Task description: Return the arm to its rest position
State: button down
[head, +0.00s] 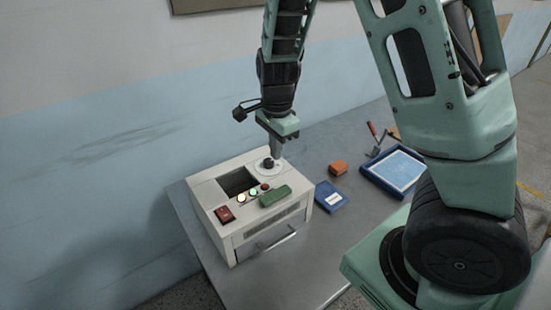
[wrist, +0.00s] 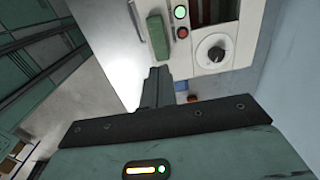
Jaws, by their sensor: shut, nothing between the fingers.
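My gripper (head: 277,147) is shut and empty. In the head view it points down at the back right corner of a white machine box, close to a black knob (head: 268,164) on a round pale dial; whether it touches cannot be told. In the wrist view the shut fingers (wrist: 157,85) point toward the box front, and the knob (wrist: 216,54) shows to their right, apart from them. My arm reaches over the table from the right of the head view.
The white box (head: 222,223) has a dark opening, a red switch (head: 224,214), lit buttons and a green block (head: 274,196) on top. A blue case (head: 330,197), an orange block (head: 338,168) and a blue tray (head: 371,179) lie to the right on the grey table (head: 316,253). A wall stands behind.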

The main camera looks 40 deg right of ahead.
dwell(0.6)
jog(key=s+a+n+y+b, duration=0.1)
jog(key=s+a+n+b, duration=0.1)
jog(key=s+a+n, duration=0.3)
jog(key=s+a+n+y+b, duration=0.1)
jog(key=s+a+n+b, duration=0.2)
jog(key=a+n, duration=0.35)
jog(key=s+a+n+b, duration=0.2)
jog(key=s+a+n, duration=0.2)
jog(key=s+n, duration=0.3)
jog(key=s+a+n+h+b, duration=0.1)
jog(key=s+a+n+b, duration=0.1)
jog(key=s+a+n, duration=0.2)
jog(key=s+f+n, duration=0.1)
jog(key=s+n, duration=0.2)
jog(key=shift+s+a, duration=0.15)
jog(key=shift+s, duration=0.1)
